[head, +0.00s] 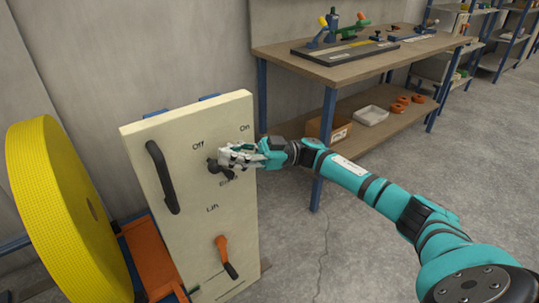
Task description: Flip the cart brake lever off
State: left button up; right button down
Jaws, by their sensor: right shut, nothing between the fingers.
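The cart's cream panel (159,133) stands upright at the left of the head view, with "Off" and "On" printed near its top. The dark brake lever (213,166) sits below these words, at the fingertips of my right gripper (226,156). The gripper is shut and holds nothing between its fingers. It covers part of the lever and the label under it, and I cannot tell whether it touches the lever. The visible part of the lever lies on the "Off" side. My left gripper is not in view.
A black handle (162,177) and an orange lift lever (223,250) are on the same panel. A large yellow roll (60,210) is at the left. A wooden workbench (300,66) with tools stands behind my right arm. The grey floor at the right is clear.

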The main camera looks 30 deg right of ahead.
jog(key=v, duration=1.2)
dwell(0.6)
